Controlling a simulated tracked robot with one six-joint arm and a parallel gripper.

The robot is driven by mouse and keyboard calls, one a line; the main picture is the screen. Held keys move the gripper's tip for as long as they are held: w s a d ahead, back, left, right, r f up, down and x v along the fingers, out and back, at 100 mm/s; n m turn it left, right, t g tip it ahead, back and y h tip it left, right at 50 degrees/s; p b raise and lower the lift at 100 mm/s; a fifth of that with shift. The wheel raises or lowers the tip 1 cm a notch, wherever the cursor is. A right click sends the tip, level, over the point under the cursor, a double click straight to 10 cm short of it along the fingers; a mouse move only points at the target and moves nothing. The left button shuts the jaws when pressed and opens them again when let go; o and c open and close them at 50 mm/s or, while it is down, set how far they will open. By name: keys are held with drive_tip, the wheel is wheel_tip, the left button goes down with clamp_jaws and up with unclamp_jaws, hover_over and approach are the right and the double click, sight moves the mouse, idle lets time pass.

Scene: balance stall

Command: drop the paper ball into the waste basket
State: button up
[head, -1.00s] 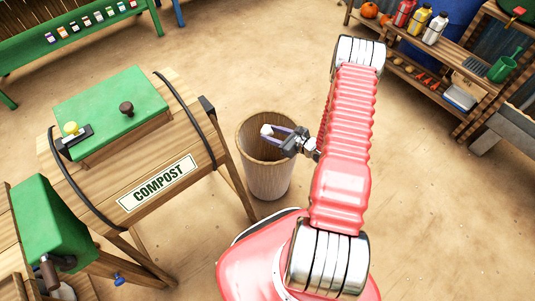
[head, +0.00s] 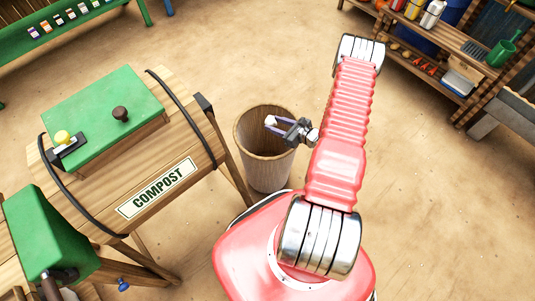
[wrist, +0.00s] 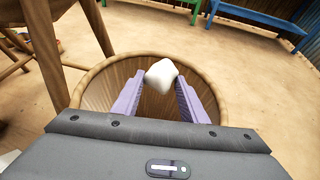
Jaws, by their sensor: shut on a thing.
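The waste basket (head: 268,172) is a round wooden bin standing on the sandy floor in front of my base. In the wrist view its rim (wrist: 95,72) curves behind and around my fingers. The paper ball (wrist: 161,75) is small, white and angular, held between my fingertips. In the head view the paper ball (head: 270,120) shows as a small white spot. My gripper (head: 275,124) is shut on it, over the basket's opening. The fingers (wrist: 160,88) point away from the wrist camera. The basket's bottom is hidden.
A wooden compost bin (head: 195,150) with a green lid stands close to the left of the basket. Shelves (head: 455,85) with bottles and tools stand at the upper right. A green bench (head: 70,38) is at the upper left. Open floor lies behind the basket.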

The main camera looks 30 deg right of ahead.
drive_tip(key=shift+f, duration=2.8)
drive_tip(key=o, duration=1.1)
drive_tip(key=shift+s, duration=0.1)
drive_tip(key=shift+v, duration=6.85)
drive_tip(key=shift+f, duration=0.1)
